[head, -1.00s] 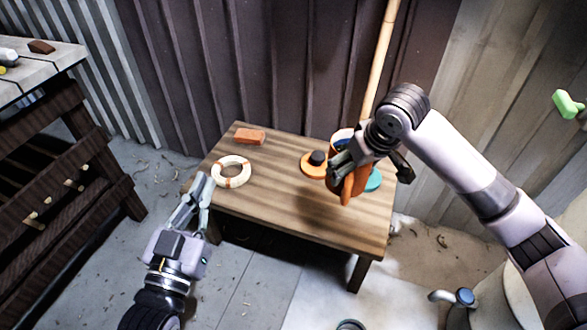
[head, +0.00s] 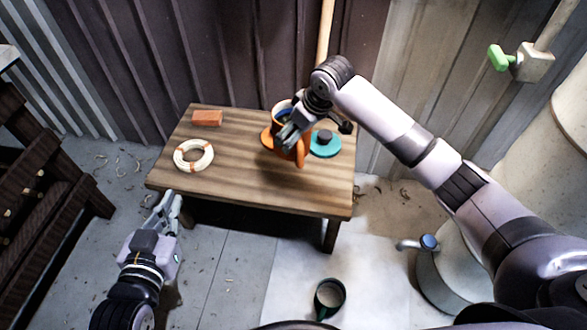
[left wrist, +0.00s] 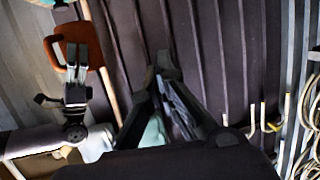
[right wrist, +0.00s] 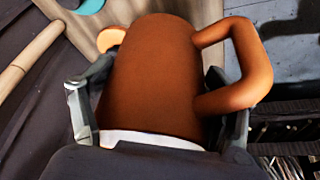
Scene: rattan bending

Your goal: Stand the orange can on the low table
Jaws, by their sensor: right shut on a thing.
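The orange can (head: 301,152) has a side handle and a blue inside. My right gripper (head: 287,133) is shut on it, over the low table (head: 240,185). In the right wrist view the can (right wrist: 150,80) fills the space between the fingers (right wrist: 160,125), its handle to the right. The left wrist view also shows the can (left wrist: 58,50). Whether its base touches the table cannot be told. The can partly hides an orange disc (head: 266,139). My left gripper (head: 170,208) is empty, its fingertips together, before the table's front left.
A teal disc with a dark knob (head: 325,144) lies right of the can. A white and orange ring (head: 193,155) and a red brick (head: 207,118) lie on the table's left. A pole (head: 325,35) stands behind. A dark green cup (head: 329,297) is on the floor.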

